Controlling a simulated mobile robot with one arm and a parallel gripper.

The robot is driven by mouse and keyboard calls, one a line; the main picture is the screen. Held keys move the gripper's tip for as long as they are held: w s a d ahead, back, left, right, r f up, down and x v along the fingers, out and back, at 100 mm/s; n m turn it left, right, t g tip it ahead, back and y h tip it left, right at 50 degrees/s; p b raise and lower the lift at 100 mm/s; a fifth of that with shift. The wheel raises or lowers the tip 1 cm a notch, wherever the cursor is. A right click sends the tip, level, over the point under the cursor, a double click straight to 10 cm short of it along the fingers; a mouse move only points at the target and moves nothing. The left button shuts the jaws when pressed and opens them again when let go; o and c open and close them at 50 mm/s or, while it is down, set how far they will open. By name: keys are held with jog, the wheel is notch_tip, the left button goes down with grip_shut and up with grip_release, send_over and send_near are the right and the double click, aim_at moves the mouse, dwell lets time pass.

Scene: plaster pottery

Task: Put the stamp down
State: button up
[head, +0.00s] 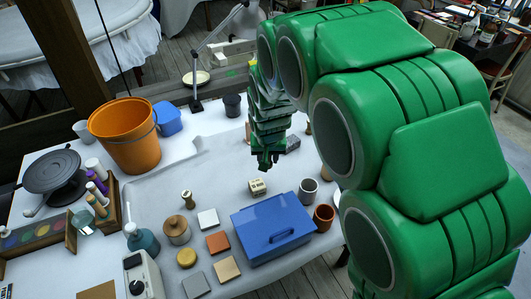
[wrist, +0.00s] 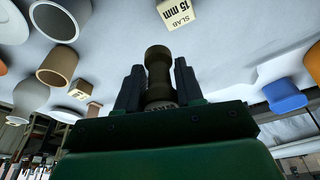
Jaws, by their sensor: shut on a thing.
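My gripper (head: 265,164) hangs over the far middle of the white-covered table, pointing down. In the wrist view my gripper (wrist: 158,80) has its two dark fingers on either side of the stamp (wrist: 157,58), a dark brownish piece with a rounded knob end and a narrower neck. It is shut on the stamp. The stamp's lower part is hidden by my gripper's body. In the head view the stamp is too small and dark to make out. I cannot tell how far it is from the tabletop.
A small block marked "SLAB 15 mm" (head: 258,187) lies just in front of my gripper. A blue toolbox (head: 271,228) and cups (head: 308,191) stand nearer. An orange bucket (head: 125,142) is farther left. Bare table (head: 225,165) lies left of my gripper.

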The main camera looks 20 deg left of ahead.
jog(key=shift+s+d+r, duration=0.2)
jog(key=shift+s+d, duration=0.05)
jog(key=shift+s, duration=0.1)
jog(key=s+a, duration=0.6)
jog(key=s, duration=0.2)
jog(key=s+a+n, duration=0.1)
jog(key=s+a, duration=0.6)
jog(key=s, duration=0.1)
jog(key=s+a+n, duration=0.1)
jog(key=s+a, duration=0.5)
jog(key=s, duration=0.2)
jog(key=shift+s+a+r+y, duration=0.1)
jog(key=shift+s+a+y, duration=0.2)
jog(key=shift+a, duration=0.1)
jog(key=w+a+f, duration=0.4)
jog(key=a, duration=0.3)
send_near(159, 203)
jog(key=shift+w+d, duration=0.2)
jog(key=shift+d, duration=0.3)
jog(key=shift+w+a+f, duration=0.25)
jog(key=shift+a+f, duration=0.15)
jog(key=shift+f, duration=0.1)
jog(key=shift+w+a+f, duration=0.2)
jog(key=shift+a+f, duration=0.2)
jog(key=shift+f, duration=1.7)
jog(key=shift+f, duration=0.1)
